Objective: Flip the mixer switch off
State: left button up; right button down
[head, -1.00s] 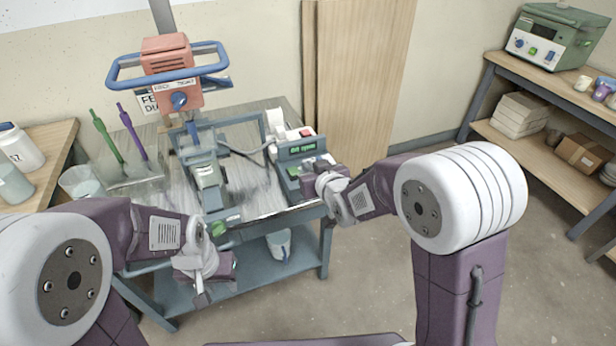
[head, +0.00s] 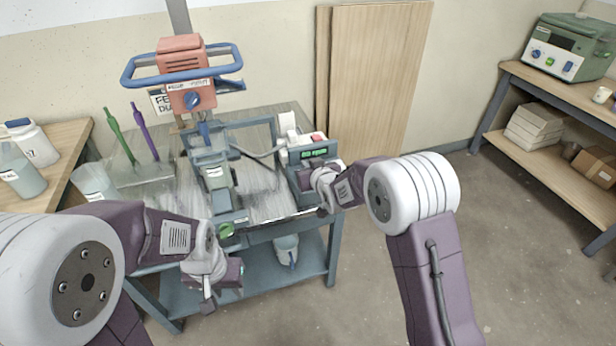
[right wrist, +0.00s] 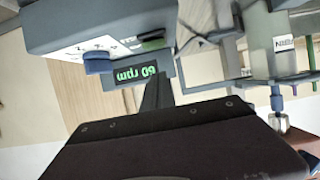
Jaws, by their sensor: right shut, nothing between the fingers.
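The mixer (head: 183,66) has an orange head with a blue handle and stands over the cart. Beside it, a grey control box (head: 298,163) shows a lit green display (head: 314,153) and a red part on top. In the right wrist view the display (right wrist: 136,77) reads 60 rpm, near a blue knob (right wrist: 98,62) and a green part (right wrist: 152,44); which part is the switch is unclear. My right gripper (head: 318,190) is shut and empty, close to the box front; contact is unclear. My left gripper (head: 207,303) hangs before the cart; its jaw gap is unclear.
The cart (head: 275,205) has a lower shelf with a bucket (head: 287,250). Green and purple sticks (head: 146,134) stand at its left. A side table with jars (head: 35,143) is at left. Shelves (head: 545,165) stand at right, with open floor between.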

pick_arm(q)
jog(key=shift+f, duration=0.45)
pick_arm(e)
jog(key=shift+s+d+f, duration=0.1)
jog(key=shift+s+f, duration=0.1)
jog(key=shift+f, duration=0.55)
jog(key=shift+s+f, duration=0.15)
jog(key=shift+f, duration=0.6)
jog(key=shift+s+f+b, duration=0.15)
jog(key=shift+f+b, duration=0.35)
jog(key=shift+b, duration=0.15)
jog(key=shift+s+d+r, duration=0.1)
pick_arm(q)
jog(key=shift+s+r+p, duration=0.15)
jog(key=shift+r+p, duration=0.1)
jog(key=shift+p, duration=0.4)
pick_arm(e)
jog(key=shift+r, duration=0.8)
